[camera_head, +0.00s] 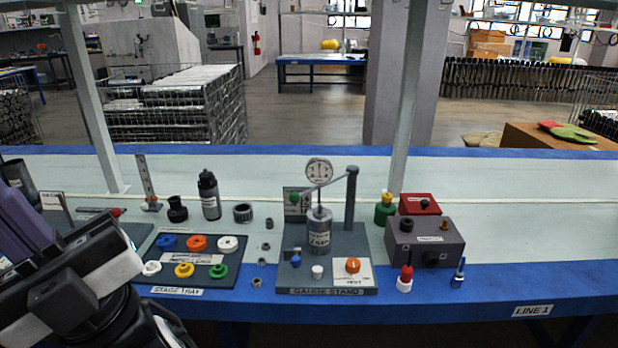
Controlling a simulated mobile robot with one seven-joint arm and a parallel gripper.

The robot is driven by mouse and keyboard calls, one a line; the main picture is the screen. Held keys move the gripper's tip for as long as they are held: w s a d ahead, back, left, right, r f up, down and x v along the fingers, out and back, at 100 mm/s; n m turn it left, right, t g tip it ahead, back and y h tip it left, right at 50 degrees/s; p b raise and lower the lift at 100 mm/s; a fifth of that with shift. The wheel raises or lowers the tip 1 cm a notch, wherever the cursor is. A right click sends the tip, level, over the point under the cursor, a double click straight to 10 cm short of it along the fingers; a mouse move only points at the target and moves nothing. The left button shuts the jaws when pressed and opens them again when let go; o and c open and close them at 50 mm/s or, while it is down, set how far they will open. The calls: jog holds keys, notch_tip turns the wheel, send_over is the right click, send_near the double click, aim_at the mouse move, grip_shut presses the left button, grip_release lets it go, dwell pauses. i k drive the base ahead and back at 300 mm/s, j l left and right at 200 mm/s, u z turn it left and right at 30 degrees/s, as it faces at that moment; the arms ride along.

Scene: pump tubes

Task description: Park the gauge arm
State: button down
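The gauge stand (285,265) is a dark grey base in the middle of the bench. A dark post (350,205) rises at its right rear. The gauge arm (333,182) reaches left from the post top, over the grey cylinder (319,236). A round white dial (319,171) stands above the cylinder, at the arm's left part. Whether the arm touches the cylinder's stem is too small to tell. My gripper (110,275) is at the lower left, dark with white parts, well left of the stand. Its fingers are not clear, so its opening cannot be told.
The stage tray (232,268) with several coloured knobs lies left of the stand. A black bottle (209,196) and small dark fittings stand behind and beside it. A grey box (425,240), a red box (420,204) and a green bottle (385,209) are at right. The bench's far right is clear.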

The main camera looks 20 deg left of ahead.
aim_at(326, 178)
jog(key=i+j+u, duration=0.15)
jog(key=j, duration=0.3)
jog(key=i+j+u, duration=0.15)
jog(key=j, duration=0.3)
jog(key=i+j+u, duration=0.15)
jog(key=i+j, duration=0.2)
